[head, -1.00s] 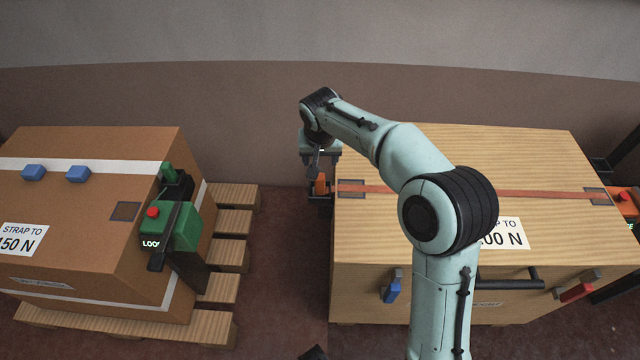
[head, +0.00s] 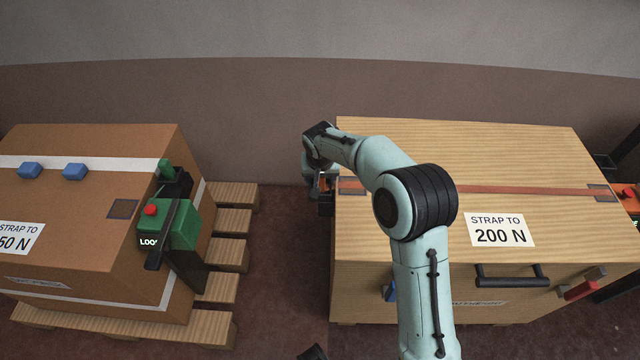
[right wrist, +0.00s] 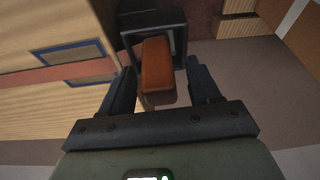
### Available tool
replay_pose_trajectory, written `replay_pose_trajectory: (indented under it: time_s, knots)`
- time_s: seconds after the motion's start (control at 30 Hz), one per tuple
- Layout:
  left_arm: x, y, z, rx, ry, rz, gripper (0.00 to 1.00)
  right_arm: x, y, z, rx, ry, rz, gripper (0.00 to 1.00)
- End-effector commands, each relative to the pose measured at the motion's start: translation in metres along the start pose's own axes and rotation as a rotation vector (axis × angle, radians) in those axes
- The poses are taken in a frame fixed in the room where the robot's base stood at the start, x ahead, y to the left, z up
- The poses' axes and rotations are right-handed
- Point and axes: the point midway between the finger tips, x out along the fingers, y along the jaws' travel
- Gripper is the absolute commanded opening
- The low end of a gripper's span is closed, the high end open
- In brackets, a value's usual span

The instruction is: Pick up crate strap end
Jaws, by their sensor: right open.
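The crate strap end is an orange block (right wrist: 157,72) in the right wrist view, standing by a dark square holder (right wrist: 150,25) at the crate's left side. An orange-red strap (head: 500,189) runs across the top of the wooden crate (head: 450,150). My right gripper (right wrist: 161,70) is open, with one finger on each side of the orange block; contact cannot be told. In the head view my right gripper (head: 322,180) is at the crate's left edge and mostly hides the strap end.
A brown carton (head: 90,210) with a white strap and a green tensioner (head: 178,226) stands on a pallet (head: 230,222) at the left. Floor shows between pallet and crate. An orange device (head: 628,197) is at the crate's right, and a wall (head: 250,110) behind.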

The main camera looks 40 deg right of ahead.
Motion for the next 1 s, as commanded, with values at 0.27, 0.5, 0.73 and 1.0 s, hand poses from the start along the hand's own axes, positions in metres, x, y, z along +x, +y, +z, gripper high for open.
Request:
replay_pose_trajectory:
  time_s: [0.27,0.5,0.73,1.0]
  knots:
    - [0.0,0.0,0.0,0.0,0.0,0.0,0.43,-0.001,0.0,0.0,0.0,0.001,-0.001,0.16]
    - [0.0,0.0,0.0,0.0,0.0,0.0,0.43,-0.002,-0.001,-0.001,0.0,0.002,-0.002,0.0]
    - [-0.002,0.0,0.001,0.0,-0.002,0.0,0.43,-0.009,-0.001,-0.003,0.0,0.004,-0.003,0.0]
    - [-0.007,0.001,0.004,-0.001,-0.011,-0.002,0.43,-0.048,-0.001,-0.016,0.001,0.007,-0.004,0.0]
